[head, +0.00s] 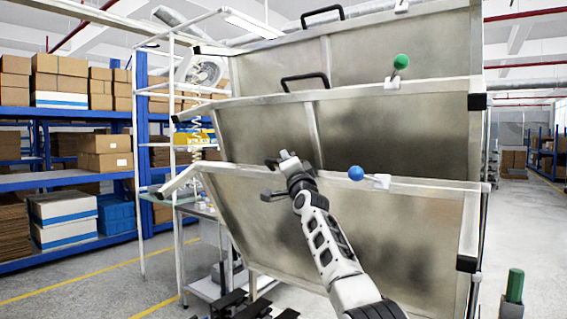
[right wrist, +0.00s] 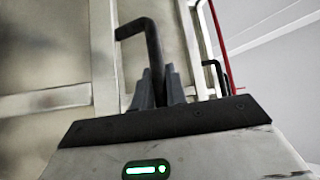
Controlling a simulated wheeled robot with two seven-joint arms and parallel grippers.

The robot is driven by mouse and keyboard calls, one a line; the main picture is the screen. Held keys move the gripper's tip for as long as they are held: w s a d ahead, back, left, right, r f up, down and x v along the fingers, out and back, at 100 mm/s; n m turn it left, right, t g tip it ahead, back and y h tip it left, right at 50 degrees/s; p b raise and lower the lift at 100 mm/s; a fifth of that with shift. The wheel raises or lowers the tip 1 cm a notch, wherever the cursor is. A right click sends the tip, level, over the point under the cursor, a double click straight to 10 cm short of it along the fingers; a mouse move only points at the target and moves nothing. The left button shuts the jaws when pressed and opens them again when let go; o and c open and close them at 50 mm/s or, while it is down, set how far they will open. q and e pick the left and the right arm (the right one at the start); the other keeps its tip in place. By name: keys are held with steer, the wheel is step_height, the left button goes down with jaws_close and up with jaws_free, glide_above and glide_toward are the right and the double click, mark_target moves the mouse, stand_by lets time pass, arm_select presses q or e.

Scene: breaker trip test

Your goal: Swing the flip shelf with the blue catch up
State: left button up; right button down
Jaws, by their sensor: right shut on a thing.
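The flip shelf with the blue catch (head: 400,225) is the lowest of the tilted metal shelves in the head view. Its blue ball catch (head: 356,173) sits on its top edge, right of my arm. My right gripper (head: 284,167) is at the top edge of this shelf, left of the blue catch. In the right wrist view the gripper's fingers (right wrist: 160,88) are closed around a black bar handle (right wrist: 152,42). In the head view my gripper and arm hide most of that handle. My left gripper does not show.
Above are a middle shelf (head: 400,130) with a green ball catch (head: 401,61) and black handle (head: 304,81), and a top shelf (head: 400,45). A green-topped post (head: 515,285) stands at lower right. A workbench (head: 205,209) and box racks (head: 70,180) are at left.

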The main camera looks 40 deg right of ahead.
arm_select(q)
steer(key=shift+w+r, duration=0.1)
arm_select(e)
steer(key=shift+s+d+r, duration=0.2)
steer(key=shift+d+r, duration=0.1)
steer(key=shift+r, duration=0.2)
steer(key=c, duration=1.4)
jaws_free()
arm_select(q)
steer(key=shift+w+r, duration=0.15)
arm_select(e)
steer(key=shift+f, duration=0.1)
